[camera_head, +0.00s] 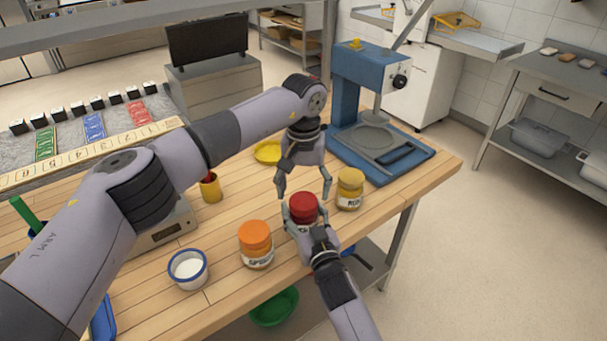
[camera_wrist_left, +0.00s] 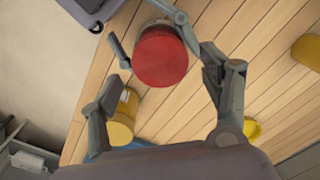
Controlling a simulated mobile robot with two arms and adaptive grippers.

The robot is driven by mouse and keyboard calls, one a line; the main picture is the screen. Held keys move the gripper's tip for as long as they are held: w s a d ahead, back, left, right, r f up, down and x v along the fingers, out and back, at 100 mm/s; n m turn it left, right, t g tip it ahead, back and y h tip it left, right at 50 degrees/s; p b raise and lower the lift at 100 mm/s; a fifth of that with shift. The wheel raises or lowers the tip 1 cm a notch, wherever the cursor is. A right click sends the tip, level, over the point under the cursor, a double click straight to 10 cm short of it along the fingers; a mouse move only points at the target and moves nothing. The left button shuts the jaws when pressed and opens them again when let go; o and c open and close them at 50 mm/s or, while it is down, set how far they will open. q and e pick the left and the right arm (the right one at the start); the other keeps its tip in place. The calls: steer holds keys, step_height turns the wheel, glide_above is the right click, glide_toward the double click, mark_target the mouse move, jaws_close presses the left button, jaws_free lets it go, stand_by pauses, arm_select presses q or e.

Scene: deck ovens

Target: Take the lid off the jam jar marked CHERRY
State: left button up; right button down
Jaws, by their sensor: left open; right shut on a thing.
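My right gripper (camera_head: 304,222) is shut on this red-lidded jar from the front, below the lid. My left gripper (camera_head: 303,188) is open and points down just above the red lid. In the left wrist view the red lid (camera_wrist_left: 161,56) is on the jar, between and beyond my left fingers. An orange-lidded jar (camera_head: 256,243) stands to the left and a yellow-lidded jar (camera_head: 349,189) to the right; their labels are too small to read surely.
A blue press (camera_head: 370,125) stands behind the jars on the right. The table's front edge is close to the jars.

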mark_target(303, 203)
arm_select(q)
steer(key=shift+f, duration=1.3)
steer(key=shift+c, duration=0.5)
